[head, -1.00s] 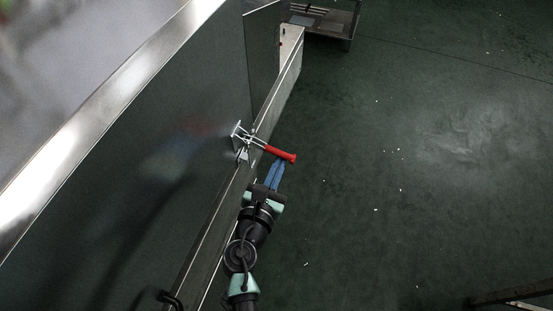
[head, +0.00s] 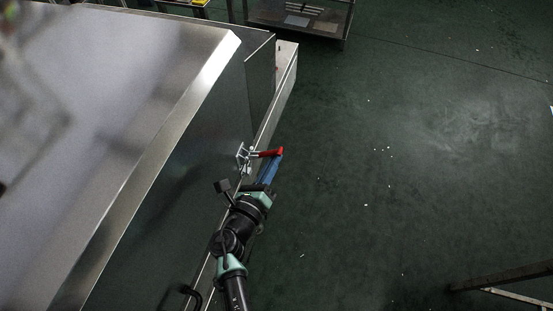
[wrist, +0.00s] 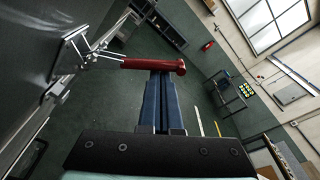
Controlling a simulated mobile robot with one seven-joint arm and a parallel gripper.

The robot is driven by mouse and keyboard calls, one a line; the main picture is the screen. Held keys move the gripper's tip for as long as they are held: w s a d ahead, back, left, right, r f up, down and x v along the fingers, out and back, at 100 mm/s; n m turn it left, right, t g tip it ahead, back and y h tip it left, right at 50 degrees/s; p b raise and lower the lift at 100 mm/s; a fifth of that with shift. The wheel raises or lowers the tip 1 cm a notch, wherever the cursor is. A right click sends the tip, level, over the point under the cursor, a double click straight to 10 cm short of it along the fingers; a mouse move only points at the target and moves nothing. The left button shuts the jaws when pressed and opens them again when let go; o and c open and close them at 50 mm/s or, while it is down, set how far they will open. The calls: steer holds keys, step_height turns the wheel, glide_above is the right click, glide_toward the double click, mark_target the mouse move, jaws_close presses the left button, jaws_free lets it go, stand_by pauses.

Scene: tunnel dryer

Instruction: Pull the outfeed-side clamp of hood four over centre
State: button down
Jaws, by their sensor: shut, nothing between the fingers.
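The clamp (head: 243,156) is a bright metal toggle on the dark side panel of the hood (head: 150,190). Its red handle (head: 270,153) sticks out to the right, nearly level in the head view. In the wrist view the red handle (wrist: 150,64) lies across the picture, with the metal linkage (wrist: 88,52) to its left. My gripper (head: 275,163) has blue fingers, shut and empty, with their tips at the handle's outer part. In the wrist view my gripper (wrist: 160,78) ends just below the handle; whether it touches cannot be told.
A metal ledge (head: 279,92) runs along the hood's lower side. A dark metal stand (head: 300,20) is at the back, and a dark bar (head: 505,277) at lower right. The green floor (head: 410,160) to the right is open apart from small pale scraps.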

steer(key=shift+w+a+r+p, duration=0.2)
steer(key=shift+a+r+p, duration=0.3)
steer(key=shift+r+p, duration=0.15)
steer(key=shift+r, duration=0.1)
